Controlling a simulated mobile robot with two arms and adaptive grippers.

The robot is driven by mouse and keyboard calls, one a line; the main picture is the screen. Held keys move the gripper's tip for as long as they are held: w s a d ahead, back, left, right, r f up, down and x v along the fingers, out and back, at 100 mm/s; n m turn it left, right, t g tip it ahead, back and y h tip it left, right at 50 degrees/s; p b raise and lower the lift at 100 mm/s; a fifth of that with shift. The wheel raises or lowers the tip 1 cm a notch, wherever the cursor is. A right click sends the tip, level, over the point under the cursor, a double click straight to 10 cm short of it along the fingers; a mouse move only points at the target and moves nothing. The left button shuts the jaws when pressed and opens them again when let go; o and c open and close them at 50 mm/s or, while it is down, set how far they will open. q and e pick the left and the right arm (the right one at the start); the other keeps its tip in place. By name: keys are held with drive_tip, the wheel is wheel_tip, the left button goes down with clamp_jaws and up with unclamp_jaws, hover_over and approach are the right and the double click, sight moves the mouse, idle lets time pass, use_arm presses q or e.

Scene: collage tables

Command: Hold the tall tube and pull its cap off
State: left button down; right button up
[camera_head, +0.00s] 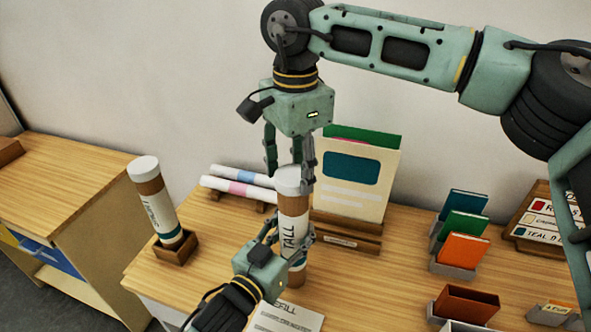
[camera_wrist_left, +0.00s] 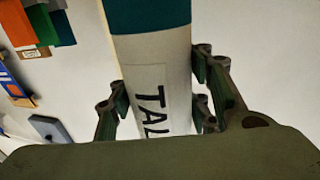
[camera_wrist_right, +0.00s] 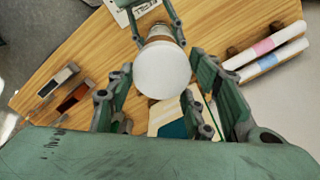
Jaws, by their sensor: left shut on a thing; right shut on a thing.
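The tall tube (camera_head: 294,229) stands upright near the middle of the table, with a brown upper part and a white label reading TALL. Its white cap (camera_head: 287,178) sits on its top end; I see no gap. My right gripper (camera_head: 290,183) reaches down from above and is shut on the cap, which also shows in the right wrist view (camera_wrist_right: 162,70). My left gripper (camera_head: 287,240) comes from the front and is shut on the tube's body, whose label fills the left wrist view (camera_wrist_left: 152,85). The tube's base is partly hidden behind the left gripper.
Another capped tube (camera_head: 158,205) leans in a wooden holder at the left. Rolled papers (camera_head: 240,187) lie on a rack behind. A display board (camera_head: 355,180) stands behind the tall tube. Coloured cards (camera_head: 462,225) in holders stand right. A paper sheet (camera_head: 285,318) lies in front.

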sight(295, 175)
drive_tip(key=shift+r, duration=0.8)
drive_tip(key=shift+r, duration=2.05)
use_arm(q)
drive_tip(key=c, duration=0.8)
unclamp_jaws()
drive_tip(key=shift+c, duration=0.2)
drive_tip(key=shift+s, duration=0.1)
use_arm(e)
drive_tip(key=shift+s, duration=0.1)
use_arm(q)
drive_tip(key=v, duration=1.2)
